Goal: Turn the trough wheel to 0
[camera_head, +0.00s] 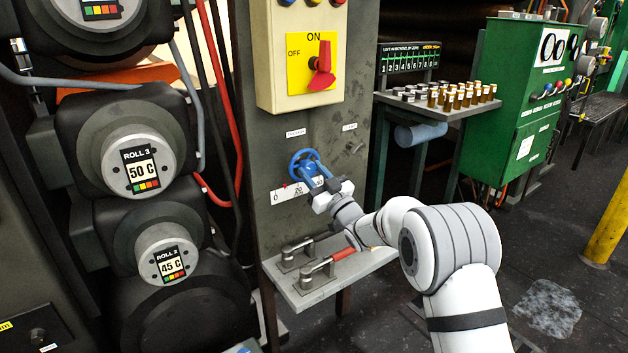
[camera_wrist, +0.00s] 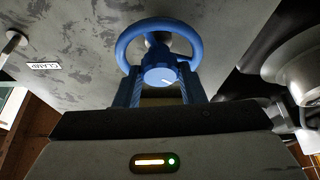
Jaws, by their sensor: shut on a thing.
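The trough wheel is a blue handwheel (camera_head: 301,158) on the front of the grey cabinet, below the yellow ON/OFF panel. My gripper (camera_head: 318,184) is at the lower right of the wheel and shut on it. In the wrist view the blue wheel (camera_wrist: 122,48) stands above the gripper body, and its hub carries a short white mark. The two fingers of my gripper (camera_wrist: 160,91) rise either side of the hub at the wheel's near side. A white scale plate (camera_head: 283,194) below the wheel shows 0 at left and 20 further right. My gripper hides part of its right side.
A grey shelf (camera_head: 320,288) with two lever handles, one with a red grip (camera_head: 344,253), juts out below the wheel. The red switch (camera_head: 322,66) is above. Rolls with temperature tags stand at left. A green cabinet (camera_head: 520,110) and sample table (camera_head: 425,105) are at right.

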